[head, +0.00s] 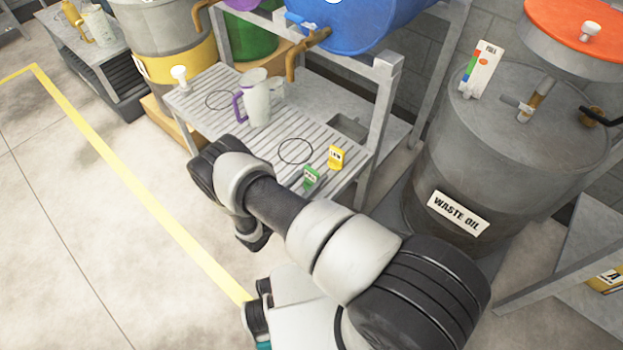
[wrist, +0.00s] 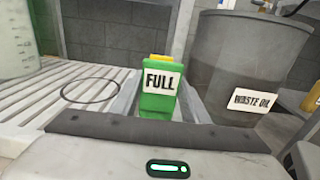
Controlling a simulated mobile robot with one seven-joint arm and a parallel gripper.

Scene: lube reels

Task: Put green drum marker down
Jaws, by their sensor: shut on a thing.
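The green drum marker (wrist: 158,105) is an upright small block with a white "FULL" label, between my gripper's fingers (wrist: 160,108) in the wrist view. My gripper is shut on it. In the head view the green marker (head: 311,177) shows just above my arm, at the front right of the slatted bench (head: 205,92); my arm hides the fingers there. I cannot tell whether its base touches the slats. A yellow marker (head: 337,157) stands just behind it, and its top (wrist: 158,56) peeks over the green one in the wrist view.
A jug with a purple handle (head: 256,100) stands on the bench. An empty ring outline (head: 296,151) lies left of the markers. A bench post (head: 380,115) rises behind right. The waste oil drum (head: 480,170) stands to the right, and a blue drum (head: 360,22) lies above.

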